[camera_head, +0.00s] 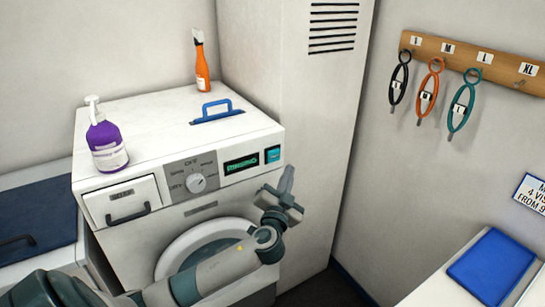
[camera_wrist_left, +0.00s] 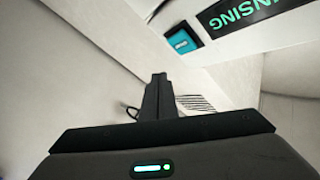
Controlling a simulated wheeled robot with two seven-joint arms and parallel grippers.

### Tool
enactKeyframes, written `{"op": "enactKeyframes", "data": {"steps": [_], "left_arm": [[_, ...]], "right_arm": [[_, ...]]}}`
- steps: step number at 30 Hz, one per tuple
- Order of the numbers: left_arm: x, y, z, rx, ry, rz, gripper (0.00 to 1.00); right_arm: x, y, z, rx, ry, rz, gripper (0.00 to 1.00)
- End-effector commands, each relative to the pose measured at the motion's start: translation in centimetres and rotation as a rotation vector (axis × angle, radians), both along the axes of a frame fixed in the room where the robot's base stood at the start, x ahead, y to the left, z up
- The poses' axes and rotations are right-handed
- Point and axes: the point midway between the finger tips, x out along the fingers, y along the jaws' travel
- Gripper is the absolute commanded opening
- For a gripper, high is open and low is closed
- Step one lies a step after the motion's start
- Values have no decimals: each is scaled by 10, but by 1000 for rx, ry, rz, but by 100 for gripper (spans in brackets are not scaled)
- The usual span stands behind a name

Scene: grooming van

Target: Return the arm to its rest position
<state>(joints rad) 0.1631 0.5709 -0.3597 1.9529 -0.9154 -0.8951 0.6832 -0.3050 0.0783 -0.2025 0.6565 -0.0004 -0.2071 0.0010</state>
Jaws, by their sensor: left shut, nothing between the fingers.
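My left arm (camera_head: 215,272) comes in from the lower left and reaches across the front of the washing machine. My left gripper (camera_head: 287,180) is shut and empty, at the machine's right front edge, just below and right of the teal button (camera_head: 272,154). In the left wrist view the closed fingers (camera_wrist_left: 158,95) point up the picture with nothing between them. The teal button (camera_wrist_left: 183,43) and the lit display (camera_wrist_left: 240,18) show beyond them. My right gripper is in neither view.
A blue mat (camera_head: 492,266) lies on a counter at lower right. Loops hang from a wooden rack (camera_head: 460,53).

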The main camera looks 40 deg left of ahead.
Motion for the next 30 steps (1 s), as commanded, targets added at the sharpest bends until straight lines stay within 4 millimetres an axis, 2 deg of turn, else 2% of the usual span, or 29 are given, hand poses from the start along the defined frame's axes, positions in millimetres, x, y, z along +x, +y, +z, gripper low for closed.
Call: {"op": "enactKeyframes", "data": {"steps": [1,14,19,23,29,30], "left_arm": [[0,0,-7,0,0,0,0],[0,0,-7,0,0,0,0],[0,0,2,0,0,0,0],[0,0,22,0,0,0,0],[4,5,-84,-23,195,-3,0],[2,6,-109,-31,242,-5,0]], "right_arm": [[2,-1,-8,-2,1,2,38],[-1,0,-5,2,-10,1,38],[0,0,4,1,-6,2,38],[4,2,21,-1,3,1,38],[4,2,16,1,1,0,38],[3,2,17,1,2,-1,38]]}}
